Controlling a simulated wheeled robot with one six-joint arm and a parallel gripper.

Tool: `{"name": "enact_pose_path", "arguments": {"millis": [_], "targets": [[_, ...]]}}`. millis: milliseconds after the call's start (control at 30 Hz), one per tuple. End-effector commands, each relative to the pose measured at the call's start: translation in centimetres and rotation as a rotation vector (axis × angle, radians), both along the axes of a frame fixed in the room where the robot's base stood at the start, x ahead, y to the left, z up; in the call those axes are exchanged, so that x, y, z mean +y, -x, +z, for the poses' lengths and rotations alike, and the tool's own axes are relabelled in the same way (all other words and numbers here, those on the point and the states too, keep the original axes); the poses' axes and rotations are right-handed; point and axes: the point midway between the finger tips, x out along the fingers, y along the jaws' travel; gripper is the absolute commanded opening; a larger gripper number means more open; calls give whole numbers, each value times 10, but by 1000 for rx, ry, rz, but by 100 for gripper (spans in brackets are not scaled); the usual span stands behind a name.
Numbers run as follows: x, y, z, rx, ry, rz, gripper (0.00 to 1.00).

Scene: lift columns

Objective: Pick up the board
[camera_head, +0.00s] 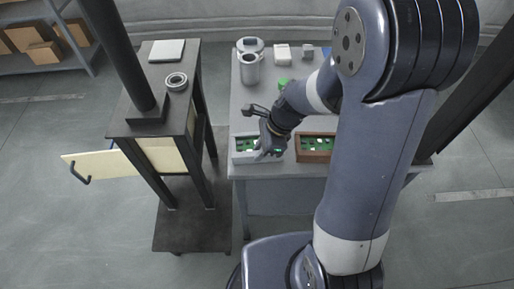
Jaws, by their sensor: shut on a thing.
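My gripper (268,148) is over the right side of a light grey box (236,159) near the front edge of the grey table. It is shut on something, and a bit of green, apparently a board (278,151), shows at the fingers. Green board pieces (245,144) also show inside the light grey box. A brown box (316,158) to the right holds green boards too. The gripper and wrist hide part of the light grey box, and my arm covers part of the table's right side.
Grey metal cans (250,70), a white block (282,53) and a green item (283,85) stand further back on the table (240,105). Shelves with cartons (44,53) are far left.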

Motion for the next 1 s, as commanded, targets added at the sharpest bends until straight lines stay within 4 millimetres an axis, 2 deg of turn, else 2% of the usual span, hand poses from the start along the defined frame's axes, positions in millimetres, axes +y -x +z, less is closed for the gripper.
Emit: {"name": "enact_pose_path", "arguments": {"millis": [33,133,567,667,1000], "targets": [[0,0,0,0,0,0,8],[0,0,0,-1,0,0,0],[0,-1,6,-3,0,0,0],[0,-1,20,-7,-1,0,0],[0,-1,85,-6,-1,0,0]]}}
